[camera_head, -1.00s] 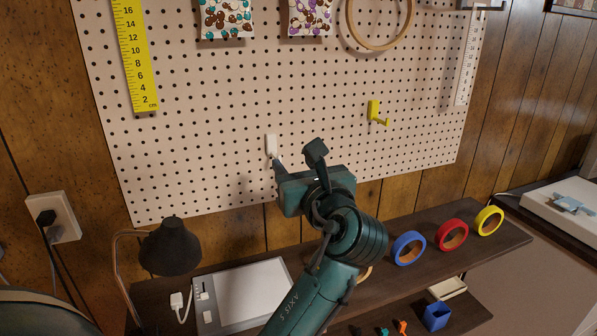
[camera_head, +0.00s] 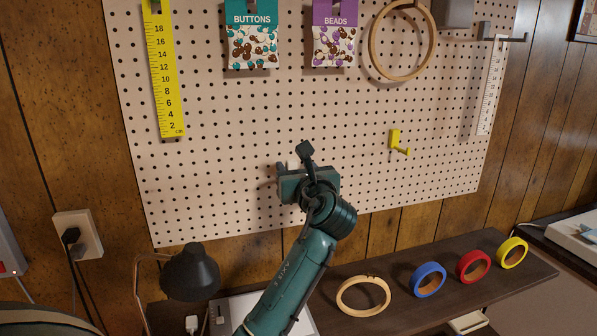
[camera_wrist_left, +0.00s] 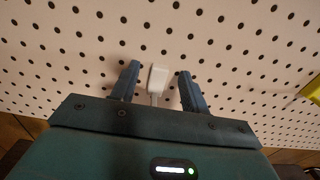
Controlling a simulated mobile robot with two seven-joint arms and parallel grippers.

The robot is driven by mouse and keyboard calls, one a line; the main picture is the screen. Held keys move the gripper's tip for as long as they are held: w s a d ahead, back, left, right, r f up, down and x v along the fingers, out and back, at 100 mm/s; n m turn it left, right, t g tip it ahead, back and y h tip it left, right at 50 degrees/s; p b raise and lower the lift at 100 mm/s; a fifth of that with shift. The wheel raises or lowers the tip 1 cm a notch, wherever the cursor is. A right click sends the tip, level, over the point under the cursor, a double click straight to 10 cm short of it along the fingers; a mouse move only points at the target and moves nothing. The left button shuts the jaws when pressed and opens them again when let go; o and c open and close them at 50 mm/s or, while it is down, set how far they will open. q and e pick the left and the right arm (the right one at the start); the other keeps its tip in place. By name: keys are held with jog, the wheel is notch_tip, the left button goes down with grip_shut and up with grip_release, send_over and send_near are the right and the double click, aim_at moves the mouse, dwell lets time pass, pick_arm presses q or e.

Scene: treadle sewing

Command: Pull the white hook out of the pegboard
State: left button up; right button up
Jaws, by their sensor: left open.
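The white hook (camera_wrist_left: 158,75) is on the pegboard (camera_head: 230,130), and the wrist view shows it between the fingertips of my left gripper (camera_wrist_left: 159,80). The fingers are apart, with a gap visible on each side of the hook. In the head view my left gripper (camera_head: 293,161) is up at the lower middle of the board. It hides most of the hook there, and only a small white part (camera_head: 293,165) shows between the fingers. My right gripper is not in view.
A yellow hook (camera_head: 396,141) sits on the board to the right. Button and bead packets, a hoop (camera_head: 374,52) and rulers hang higher up. Below are a black lamp (camera_head: 190,272), a second hoop (camera_head: 342,300) and tape rolls (camera_head: 429,280) on the shelf.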

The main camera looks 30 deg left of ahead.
pick_arm(q)
grip_shut()
dwell(0.7)
jog(key=shift+s+d, duration=0.1)
jog(key=shift+d, duration=0.05)
dwell(0.7)
jog(key=shift+s+d+p, duration=0.4)
jog(key=shift+d+p, duration=0.05)
jog(key=shift+s+d+p, duration=0.3)
jog(key=shift+d, duration=0.05)
dwell(0.6)
jog(key=shift+s+d, duration=0.1)
